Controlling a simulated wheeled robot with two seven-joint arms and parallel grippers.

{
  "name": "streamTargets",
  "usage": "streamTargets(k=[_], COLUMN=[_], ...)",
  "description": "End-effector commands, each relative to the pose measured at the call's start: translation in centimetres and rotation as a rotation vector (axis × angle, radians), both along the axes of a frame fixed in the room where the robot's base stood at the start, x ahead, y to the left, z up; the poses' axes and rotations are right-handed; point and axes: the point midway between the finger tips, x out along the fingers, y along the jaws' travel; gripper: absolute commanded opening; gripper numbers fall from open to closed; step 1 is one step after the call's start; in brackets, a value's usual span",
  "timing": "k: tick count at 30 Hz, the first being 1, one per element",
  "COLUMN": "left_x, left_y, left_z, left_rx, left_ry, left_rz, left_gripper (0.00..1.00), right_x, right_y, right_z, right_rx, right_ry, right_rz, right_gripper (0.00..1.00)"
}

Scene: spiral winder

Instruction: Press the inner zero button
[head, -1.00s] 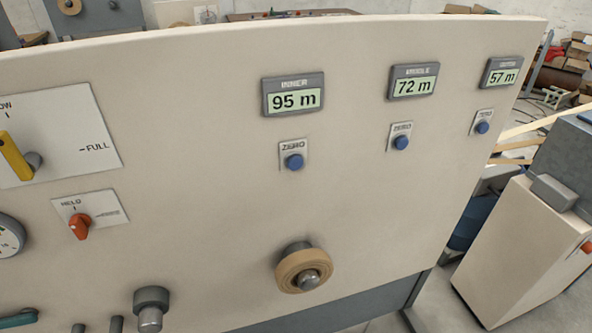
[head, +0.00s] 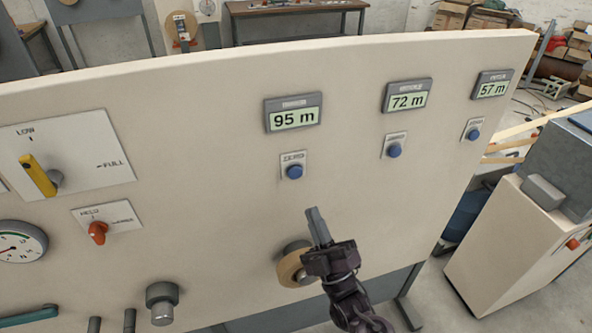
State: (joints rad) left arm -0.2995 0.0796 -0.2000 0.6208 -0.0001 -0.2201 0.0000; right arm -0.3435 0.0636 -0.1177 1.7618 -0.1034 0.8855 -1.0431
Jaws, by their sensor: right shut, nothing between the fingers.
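The inner zero button (head: 294,172) is a round blue button on a small plate marked ZERO. It sits below the inner display (head: 293,114), which reads 95 m, on the cream panel (head: 220,230). My right gripper (head: 316,214) is shut and empty. In the picture its fingertips are below and slightly right of the inner button, apart from it. It partly covers the tan roll (head: 290,268) on the panel. My left gripper is not in view.
Two more blue zero buttons, the middle (head: 394,150) and the right one (head: 473,135), sit under displays reading 72 m and 57 m. A yellow lever (head: 38,175) and a red knob (head: 97,233) are at left. The panel between is bare.

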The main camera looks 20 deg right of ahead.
Motion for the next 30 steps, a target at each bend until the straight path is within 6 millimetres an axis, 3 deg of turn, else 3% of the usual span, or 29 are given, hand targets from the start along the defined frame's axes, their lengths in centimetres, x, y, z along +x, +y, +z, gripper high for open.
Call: streamTargets(k=[3,16,30], left_x=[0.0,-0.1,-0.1], left_y=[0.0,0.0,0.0], left_z=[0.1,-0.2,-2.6], left_rx=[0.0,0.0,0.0], left_ry=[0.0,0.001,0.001], left_rz=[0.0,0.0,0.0], left_gripper=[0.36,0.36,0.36], right_x=[-0.5,-0.1,5.9], right_y=[-0.1,-0.1,0.1], right_z=[0.7,0.7,0.5], right_rx=[-0.005,-0.004,-0.004], right_ry=[-0.052,-0.058,-0.058], right_rz=[-0.015,-0.016,-0.015], right_gripper=[0.0,0.0,0.0])
